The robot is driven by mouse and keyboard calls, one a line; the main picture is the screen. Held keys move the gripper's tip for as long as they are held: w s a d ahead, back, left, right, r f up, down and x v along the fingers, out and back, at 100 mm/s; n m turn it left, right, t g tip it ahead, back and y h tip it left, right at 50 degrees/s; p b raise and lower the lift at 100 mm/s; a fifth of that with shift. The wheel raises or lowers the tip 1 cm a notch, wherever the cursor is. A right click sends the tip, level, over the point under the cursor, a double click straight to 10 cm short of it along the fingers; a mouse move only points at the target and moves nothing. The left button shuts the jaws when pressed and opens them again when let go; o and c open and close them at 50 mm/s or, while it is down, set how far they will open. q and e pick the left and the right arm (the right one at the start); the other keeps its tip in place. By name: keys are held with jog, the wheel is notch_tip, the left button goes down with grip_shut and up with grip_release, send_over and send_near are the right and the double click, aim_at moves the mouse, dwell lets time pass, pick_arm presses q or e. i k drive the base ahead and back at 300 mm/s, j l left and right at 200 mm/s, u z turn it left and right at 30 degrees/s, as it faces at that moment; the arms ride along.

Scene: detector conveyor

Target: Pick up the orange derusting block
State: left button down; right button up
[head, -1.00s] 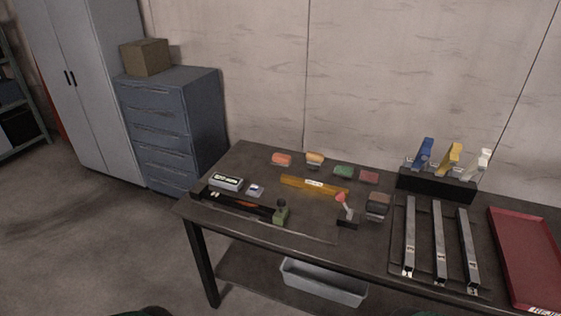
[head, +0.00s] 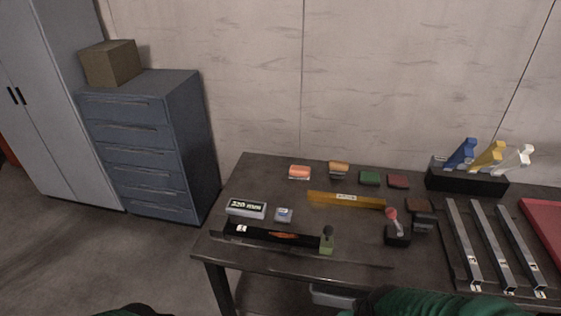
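Two orange-toned blocks lie near the back left of the dark table (head: 265,185). The left one is a bright red-orange block (head: 299,172) with a pale band along its lower side. The one to its right is a duller yellow-orange block (head: 339,168). I cannot tell from their look alone which is the derusting block. Both rest on the table with nothing touching them. Neither gripper is in view; only dark green parts of my own body show at the bottom edge.
A green block (head: 369,178) and a dark red block (head: 397,181) continue the back row. A yellow bar (head: 346,200) lies in front. A black tool (head: 271,235) lies along the front left. Metal bars (head: 490,245) and a black holder (head: 467,181) stand right. Drawers (head: 145,148) stand left.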

aim_at(297, 172)
jog(key=i+j+z, duration=0.2)
jog(key=j, duration=0.4)
jog(key=i+j+z, duration=0.2)
jog(key=j, duration=0.45)
jog(key=i+j+z, duration=0.15)
jog(key=j, duration=0.55)
jog(key=i+j+z, duration=0.2)
jog(key=j, duration=0.45)
jog(key=j+z, duration=0.2)
jog(key=j, duration=0.5)
jog(key=i+j+z, duration=0.15)
jog(key=i+j, duration=0.15)
jog(key=i+j+z, duration=0.3)
jog(key=i+j, duration=0.2)
jog(key=j, duration=0.15)
jog(key=i+j+z, duration=0.2)
jog(key=j, duration=0.15)
jog(key=i+j+z, duration=0.15)
jog(key=j, duration=0.25)
jog(key=i+j, duration=0.15)
jog(key=i, duration=0.3)
jog(key=i+j+z, duration=0.1)
jog(key=i, duration=0.3)
